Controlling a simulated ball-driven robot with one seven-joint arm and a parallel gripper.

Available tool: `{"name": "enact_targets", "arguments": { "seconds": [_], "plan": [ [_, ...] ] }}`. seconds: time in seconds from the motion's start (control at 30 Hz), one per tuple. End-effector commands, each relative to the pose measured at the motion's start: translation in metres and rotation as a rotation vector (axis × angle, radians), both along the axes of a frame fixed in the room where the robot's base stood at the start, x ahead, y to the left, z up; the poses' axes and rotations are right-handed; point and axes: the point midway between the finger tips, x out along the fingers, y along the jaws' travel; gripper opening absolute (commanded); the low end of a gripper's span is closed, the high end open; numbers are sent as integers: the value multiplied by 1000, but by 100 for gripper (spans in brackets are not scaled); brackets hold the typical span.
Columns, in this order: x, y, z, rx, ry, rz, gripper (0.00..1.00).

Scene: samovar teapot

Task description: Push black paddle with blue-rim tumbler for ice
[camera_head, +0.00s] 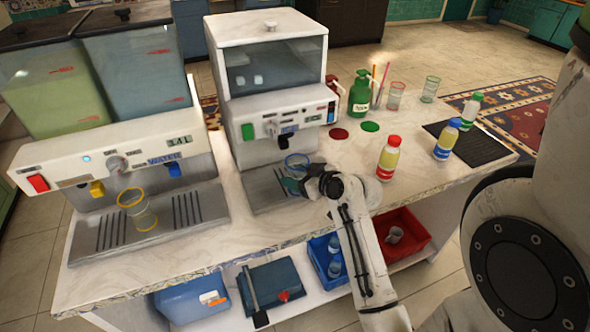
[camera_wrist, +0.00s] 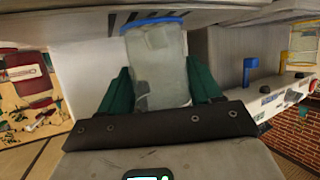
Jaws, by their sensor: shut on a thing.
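A clear tumbler with a blue rim (camera_head: 297,160) is upright over the drip tray of the middle machine (camera_head: 232,55), which has ice cubes in its clear top. My gripper (camera_head: 297,185) is shut on it from the right. In the wrist view the tumbler (camera_wrist: 158,62) sits between my two green fingers (camera_wrist: 160,92), its blue rim at the top edge. A small black part, apparently the black paddle (camera_head: 287,137), shows on the machine's front above the tumbler. I cannot tell whether the tumbler touches it.
The drink dispenser (camera_head: 110,150) at left has a yellow-rim tumbler (camera_head: 138,208) on its tray. To the right stand bottles (camera_head: 389,158), a green pump bottle (camera_head: 359,92), glasses and a black mat (camera_head: 480,148). Blue and red bins (camera_head: 415,228) are on the shelf below.

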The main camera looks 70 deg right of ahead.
Motion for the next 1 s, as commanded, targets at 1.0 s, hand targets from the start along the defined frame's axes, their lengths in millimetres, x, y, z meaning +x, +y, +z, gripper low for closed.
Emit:
{"name": "enact_targets", "arguments": {
  "seconds": [1.0],
  "plan": [
    [-48, 57, 1, -2, 0, 0, 33]
  ]
}}
